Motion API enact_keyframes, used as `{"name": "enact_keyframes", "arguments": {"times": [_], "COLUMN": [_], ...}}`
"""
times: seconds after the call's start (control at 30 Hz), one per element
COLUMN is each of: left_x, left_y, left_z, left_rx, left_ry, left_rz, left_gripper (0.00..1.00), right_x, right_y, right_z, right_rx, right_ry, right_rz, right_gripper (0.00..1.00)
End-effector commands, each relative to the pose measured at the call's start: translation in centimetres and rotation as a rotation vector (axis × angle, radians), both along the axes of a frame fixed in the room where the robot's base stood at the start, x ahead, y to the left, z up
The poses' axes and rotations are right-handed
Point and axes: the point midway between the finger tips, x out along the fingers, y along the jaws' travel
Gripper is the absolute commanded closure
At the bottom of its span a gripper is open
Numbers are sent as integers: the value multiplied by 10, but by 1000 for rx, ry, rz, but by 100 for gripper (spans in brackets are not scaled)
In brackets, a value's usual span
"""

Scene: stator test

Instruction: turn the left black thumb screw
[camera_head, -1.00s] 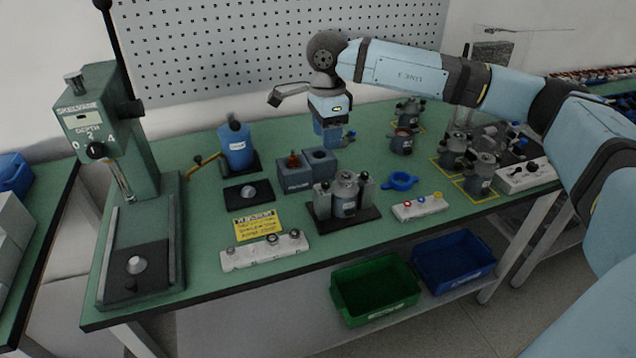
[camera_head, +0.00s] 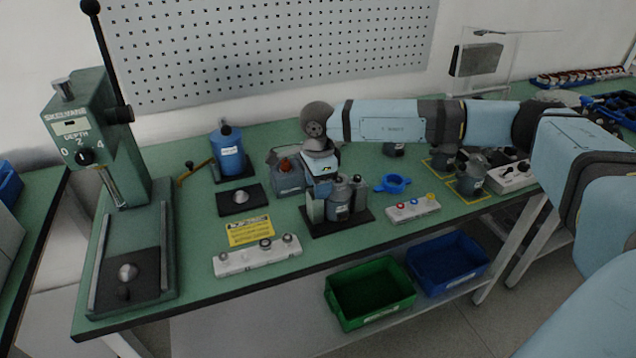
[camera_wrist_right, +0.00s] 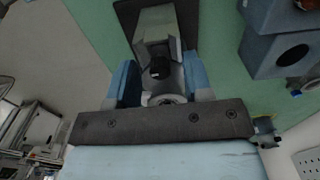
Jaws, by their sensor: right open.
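The clamp fixture with a grey cylindrical part (camera_head: 341,202) stands on a black base plate (camera_head: 362,218) near the bench's front edge. Its right black thumb screw (camera_head: 360,180) shows beside the cylinder. My right gripper (camera_head: 318,195) is over the fixture's left side and hides the left thumb screw in the head view. In the right wrist view, the black thumb screw (camera_wrist_right: 158,67) is between the two blue fingers of my open right gripper (camera_wrist_right: 161,82), on top of a grey-green block (camera_wrist_right: 155,22). I cannot tell whether the fingers touch it. My left gripper is out of view.
A blue-grey block with holes (camera_head: 289,178) is close behind the gripper. A white button box (camera_head: 257,257) and a yellow sign (camera_head: 250,231) are to the left. A blue ring (camera_head: 392,184) and a box with coloured buttons (camera_head: 413,208) are to the right.

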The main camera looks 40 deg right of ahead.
Motion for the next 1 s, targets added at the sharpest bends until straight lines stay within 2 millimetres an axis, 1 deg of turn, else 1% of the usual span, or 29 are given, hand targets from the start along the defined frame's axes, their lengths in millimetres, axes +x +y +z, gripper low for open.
{"name": "enact_keyframes", "arguments": {"times": [0.07,0.1,0.17,0.2,0.27,0.43,0.73,1.0], "left_x": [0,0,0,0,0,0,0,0], "left_y": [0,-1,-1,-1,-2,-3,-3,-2], "left_z": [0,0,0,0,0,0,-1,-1], "left_rx": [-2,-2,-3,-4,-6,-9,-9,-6], "left_ry": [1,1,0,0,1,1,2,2], "left_rz": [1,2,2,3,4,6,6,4], "left_gripper": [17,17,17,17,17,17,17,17], "right_x": [0,0,0,0,0,0,0,0], "right_y": [0,0,0,0,0,0,1,0], "right_z": [0,0,0,0,0,0,0,1], "right_rx": [0,0,0,0,0,0,1,0], "right_ry": [0,0,0,0,0,1,1,0], "right_rz": [0,0,0,0,0,-20,-250,-272], "right_gripper": [54,63,77,86,100,100,100,100]}}
